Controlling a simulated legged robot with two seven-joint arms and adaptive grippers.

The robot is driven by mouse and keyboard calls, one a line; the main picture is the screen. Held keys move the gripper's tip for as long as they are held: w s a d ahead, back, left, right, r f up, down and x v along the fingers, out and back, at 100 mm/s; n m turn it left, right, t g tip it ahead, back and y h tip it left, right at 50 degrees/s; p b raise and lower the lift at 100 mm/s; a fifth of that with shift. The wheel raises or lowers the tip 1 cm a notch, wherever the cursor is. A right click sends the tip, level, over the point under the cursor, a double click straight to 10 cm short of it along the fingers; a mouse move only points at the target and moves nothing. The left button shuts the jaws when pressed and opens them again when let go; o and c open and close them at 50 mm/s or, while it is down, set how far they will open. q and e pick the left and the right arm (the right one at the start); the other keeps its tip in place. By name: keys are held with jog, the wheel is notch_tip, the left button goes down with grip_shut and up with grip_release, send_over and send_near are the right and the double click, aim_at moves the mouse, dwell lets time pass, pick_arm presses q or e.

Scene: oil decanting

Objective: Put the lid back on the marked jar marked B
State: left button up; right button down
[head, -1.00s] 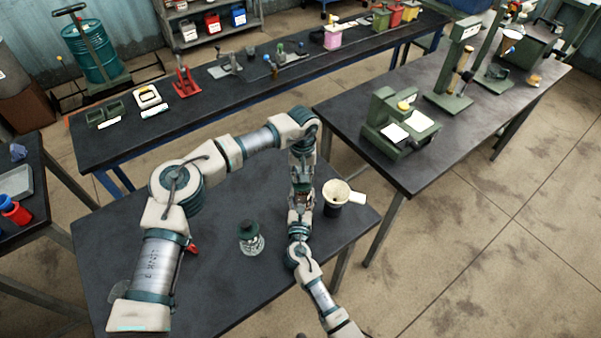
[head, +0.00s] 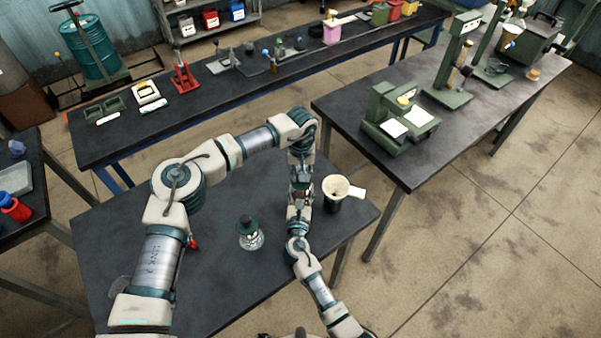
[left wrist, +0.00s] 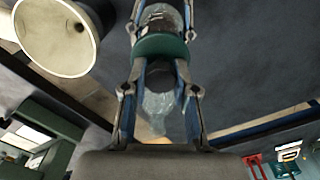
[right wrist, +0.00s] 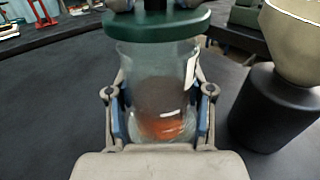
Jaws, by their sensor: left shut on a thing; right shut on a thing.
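My left gripper (left wrist: 162,68) points down and is shut on the dark green lid (left wrist: 160,47) by its top. My right gripper (right wrist: 160,125) is shut around a clear glass jar (right wrist: 150,62) with dark and reddish contents low inside. The lid (right wrist: 158,26) is over the jar's mouth; whether it is fully seated I cannot tell. A pale label (right wrist: 190,72) is on the jar's side, its letter unreadable. In the head view both grippers meet above the near table, largely hiding the jar. A second glass jar (head: 250,240) with a green top stands to the left.
A dark cup (right wrist: 275,110) with a cream funnel (right wrist: 290,40) stands close right of the held jar; the funnel also shows in the left wrist view (left wrist: 55,35). The near table (head: 215,290) is clear at its front. A green device (head: 400,118) stands on the right table.

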pick_arm(q)
jog(key=shift+f, duration=0.6)
pick_arm(e)
jog(key=shift+a, duration=0.1)
pick_arm(q)
jog(key=o, duration=0.9)
notch_tip(320, 180, up, 12)
jog(key=shift+w+a+f, duration=0.1)
pick_arm(e)
jog(key=shift+c, duration=1.8)
grip_release()
